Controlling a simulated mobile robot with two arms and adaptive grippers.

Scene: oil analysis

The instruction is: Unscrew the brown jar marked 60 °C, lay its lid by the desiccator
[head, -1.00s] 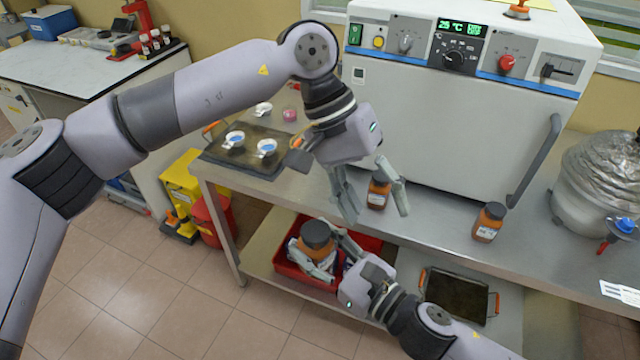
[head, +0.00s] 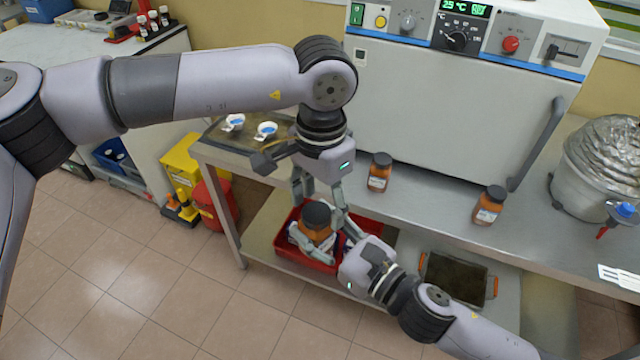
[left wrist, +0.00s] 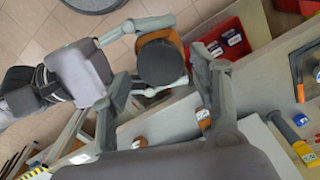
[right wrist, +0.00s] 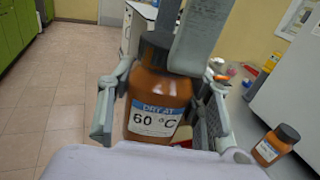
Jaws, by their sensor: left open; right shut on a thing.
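The brown jar marked 60 °C (right wrist: 155,102) is upright in my right gripper (head: 322,240), held in front of the bench over the red bin; its label faces the right wrist camera. Its dark lid (left wrist: 161,63) is on. My right gripper's fingers are shut around the jar's body. My left gripper (head: 320,196) is open, pointing down just above the lid, its fingers on either side; the left wrist view shows the lid between and beyond the fingers, with no clear contact. The desiccator (head: 606,165), wrapped in foil, stands at the bench's right end.
Two other brown jars (head: 379,173) (head: 488,206) stand on the bench before the oven (head: 455,110). A dark tray with white cups (head: 266,131) is at the bench's left. The red bin (head: 290,252) sits on the lower shelf.

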